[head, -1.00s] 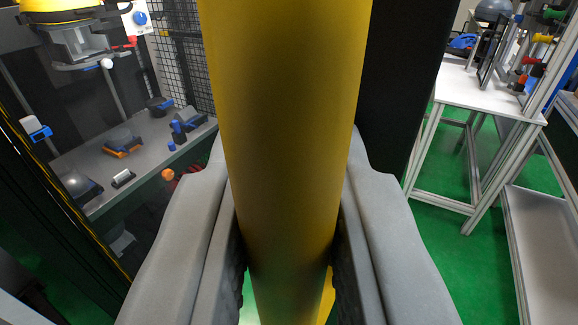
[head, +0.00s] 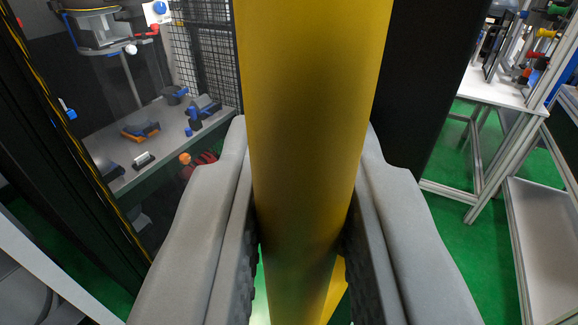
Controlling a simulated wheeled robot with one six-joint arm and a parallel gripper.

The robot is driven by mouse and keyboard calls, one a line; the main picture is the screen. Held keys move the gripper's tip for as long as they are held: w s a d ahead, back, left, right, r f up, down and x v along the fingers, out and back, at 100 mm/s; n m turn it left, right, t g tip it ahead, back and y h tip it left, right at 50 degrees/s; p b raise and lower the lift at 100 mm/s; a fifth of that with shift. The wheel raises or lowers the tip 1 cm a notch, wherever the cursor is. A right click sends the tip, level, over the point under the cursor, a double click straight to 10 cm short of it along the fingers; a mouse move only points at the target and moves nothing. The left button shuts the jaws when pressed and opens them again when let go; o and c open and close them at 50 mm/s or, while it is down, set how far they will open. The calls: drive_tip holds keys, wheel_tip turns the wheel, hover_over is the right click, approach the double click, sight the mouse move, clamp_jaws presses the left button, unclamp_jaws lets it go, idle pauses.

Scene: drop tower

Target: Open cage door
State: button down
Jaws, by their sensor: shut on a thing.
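A thick yellow vertical bar, the cage door handle (head: 308,120), fills the middle of the head view from top to bottom. My gripper (head: 302,255) has its two grey fingers on either side of the handle and is shut on it. The cage door (head: 75,150) shows as a dark-framed clear panel with a yellow-and-black edge strip at the left. A black panel (head: 425,85) stands just behind the handle on the right. Where the handle joins the door is hidden.
Inside the cage, a grey shelf (head: 165,165) holds several small tools and parts, with black mesh (head: 205,55) behind. A white table (head: 490,88) and a metal-framed cart (head: 545,225) stand at the right. Green floor (head: 445,240) shows between the cage and cart.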

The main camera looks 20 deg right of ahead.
drive_tip(key=shift+s+d, duration=0.1)
drive_tip(key=c, duration=1.4)
unclamp_jaws()
drive_tip(key=shift+s+d+r, duration=0.1)
drive_tip(key=shift+s, duration=0.1)
drive_tip(key=shift+w, duration=0.1)
drive_tip(key=shift+s+a, duration=0.35)
drive_tip(key=shift+s, duration=0.1)
drive_tip(key=v, duration=1.6)
drive_tip(key=shift+s, duration=0.3)
